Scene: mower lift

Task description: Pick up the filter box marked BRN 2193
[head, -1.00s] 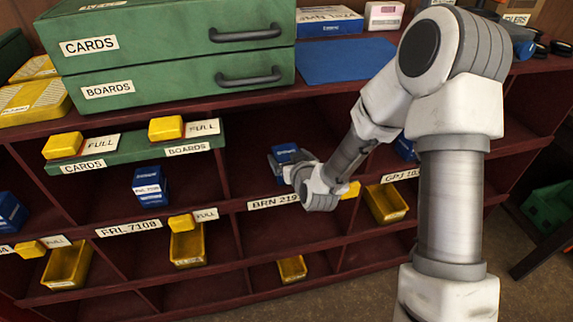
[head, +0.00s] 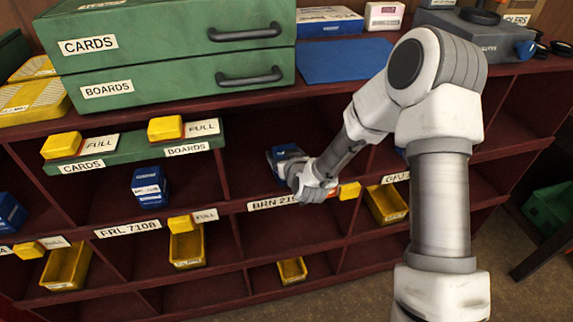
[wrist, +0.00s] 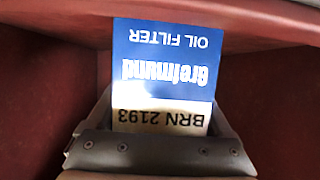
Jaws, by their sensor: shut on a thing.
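The filter box (wrist: 165,75) fills the middle of the wrist view, blue and white, its upside-down print reading OIL FILTER, Greimund and BRN 2193. My gripper (wrist: 160,125) is shut on it, with the box's label end between the jaws. In the head view the dark blue box (head: 284,153) shows in the shelf bay above the BRN label (head: 272,203). My gripper (head: 296,168) reaches into that bay from the right and covers part of the box. I cannot tell whether the box touches the shelf.
Red shelf walls stand close on both sides in the wrist view. Another blue box stack (head: 150,186) is in the bay to the left. A yellow block (head: 349,190) and a yellow bin (head: 387,204) are to the right. Green drawers (head: 175,60) stand on top.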

